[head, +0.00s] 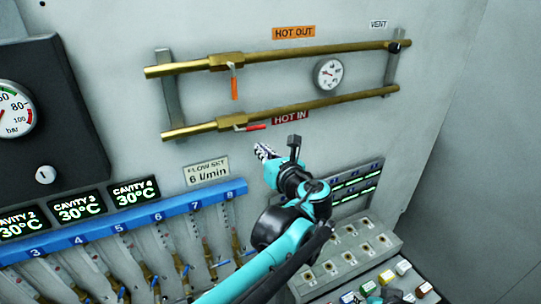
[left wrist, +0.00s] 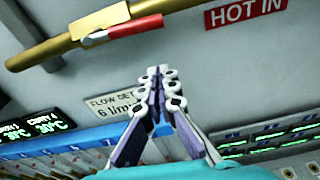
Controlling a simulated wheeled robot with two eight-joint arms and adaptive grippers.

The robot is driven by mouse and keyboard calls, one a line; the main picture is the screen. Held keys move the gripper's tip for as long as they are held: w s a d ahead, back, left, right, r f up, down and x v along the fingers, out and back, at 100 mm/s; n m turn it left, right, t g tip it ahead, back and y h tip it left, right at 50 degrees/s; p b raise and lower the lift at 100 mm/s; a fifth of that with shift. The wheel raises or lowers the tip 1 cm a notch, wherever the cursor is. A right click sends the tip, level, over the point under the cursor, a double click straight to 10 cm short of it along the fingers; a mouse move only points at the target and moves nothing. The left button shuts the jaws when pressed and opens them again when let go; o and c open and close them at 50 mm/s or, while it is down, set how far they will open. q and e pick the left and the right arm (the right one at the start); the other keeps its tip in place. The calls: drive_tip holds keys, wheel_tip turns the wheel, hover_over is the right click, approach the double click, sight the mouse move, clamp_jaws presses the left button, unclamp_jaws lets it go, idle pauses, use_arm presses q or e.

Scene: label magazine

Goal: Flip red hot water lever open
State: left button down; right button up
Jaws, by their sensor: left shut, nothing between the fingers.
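The red lever (head: 256,127) sits on the lower brass pipe (head: 320,104), beside the HOT IN label (head: 290,117). It lies roughly along the pipe, pointing right. In the left wrist view the red lever (left wrist: 136,27) is at the top, with its metal shank to the left. My left gripper (head: 264,151) is shut and empty, a little below the lever in the picture and apart from it. Its closed fingertips (left wrist: 160,76) show below the lever in the left wrist view. My right gripper is not in view.
An orange lever (head: 235,88) hangs down from the upper brass pipe (head: 285,54), under the HOT OUT label (head: 293,32). A round gauge (head: 328,74) sits between the pipes. A flow sign (head: 206,171) and a blue manifold (head: 145,213) with hoses lie lower left.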

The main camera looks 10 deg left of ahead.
sight(256, 128)
use_arm(q)
wheel_tip(256, 128, up, 4)
drive_tip(key=shift+w+f+p, duration=0.1)
drive_tip(key=shift+w+p, duration=0.05)
drive_tip(key=shift+p, duration=0.55)
drive_tip(key=shift+d+r+p, duration=0.1)
drive_tip(key=shift+r+p, duration=0.25)
drive_tip(key=shift+r, duration=0.45)
drive_tip(key=shift+w, duration=0.1)
